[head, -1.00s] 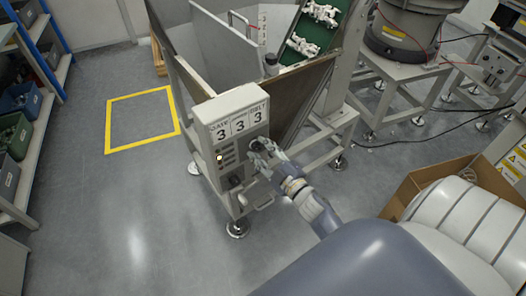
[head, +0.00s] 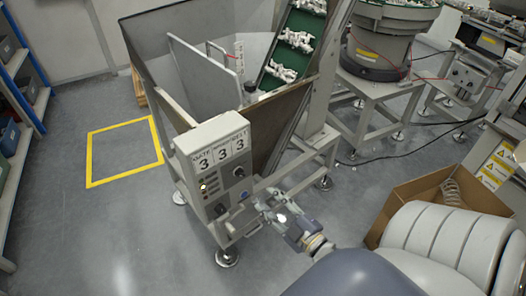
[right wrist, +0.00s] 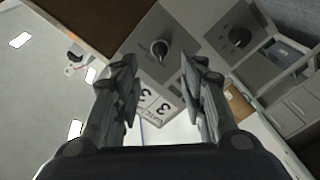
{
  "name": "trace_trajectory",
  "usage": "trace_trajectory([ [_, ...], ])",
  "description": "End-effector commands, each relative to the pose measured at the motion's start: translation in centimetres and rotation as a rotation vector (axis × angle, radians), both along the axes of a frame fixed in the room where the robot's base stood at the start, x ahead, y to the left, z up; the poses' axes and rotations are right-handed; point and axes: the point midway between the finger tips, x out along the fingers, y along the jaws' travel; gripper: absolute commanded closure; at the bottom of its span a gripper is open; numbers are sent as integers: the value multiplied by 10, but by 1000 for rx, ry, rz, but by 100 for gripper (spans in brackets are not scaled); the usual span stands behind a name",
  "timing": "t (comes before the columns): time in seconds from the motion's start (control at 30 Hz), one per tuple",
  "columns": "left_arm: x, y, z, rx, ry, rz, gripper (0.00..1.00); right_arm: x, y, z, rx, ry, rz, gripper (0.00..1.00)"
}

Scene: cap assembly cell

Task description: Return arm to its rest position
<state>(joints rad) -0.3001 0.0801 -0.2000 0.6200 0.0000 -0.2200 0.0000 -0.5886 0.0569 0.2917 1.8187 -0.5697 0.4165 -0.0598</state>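My right gripper (head: 272,212) is just right of the lower part of the grey control box (head: 215,140), on the hopper's front corner. In the right wrist view my right gripper (right wrist: 160,85) has its two fingers well apart with nothing between them. In the head view the box shows three cards reading 3, and a knob (head: 239,172). My left gripper is not in view.
The metal hopper (head: 150,40) with a green belt (head: 283,62) carrying white parts stands behind the box. An open cardboard box (head: 405,205) is at right, by a bowl feeder (head: 385,45) on a stand. Floor at left, with a yellow outline (head: 125,182), is clear.

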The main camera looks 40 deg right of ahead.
Motion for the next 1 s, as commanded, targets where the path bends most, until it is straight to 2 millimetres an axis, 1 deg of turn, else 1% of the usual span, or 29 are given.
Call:
trace_trajectory([
  [0.13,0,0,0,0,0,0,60,-6,0,0,0,0,-1,61],
  [0.63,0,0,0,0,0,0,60,-5,0,0,0,1,-1,61],
  [0.67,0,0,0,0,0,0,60,-5,0,-1,2,2,-1,61],
  [0.73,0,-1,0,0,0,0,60,-5,0,-10,17,19,-7,61],
  [0.77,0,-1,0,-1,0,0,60,-5,0,-18,30,34,-12,61],
  [0.87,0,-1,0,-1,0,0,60,-8,4,-63,102,124,-41,61],
  [0.9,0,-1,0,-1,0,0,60,-11,6,-88,139,175,-56,61],
  [0.97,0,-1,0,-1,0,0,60,-19,13,-131,201,268,-82,61],
  [1.0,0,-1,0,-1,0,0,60,-26,18,-160,242,334,-101,61],
])
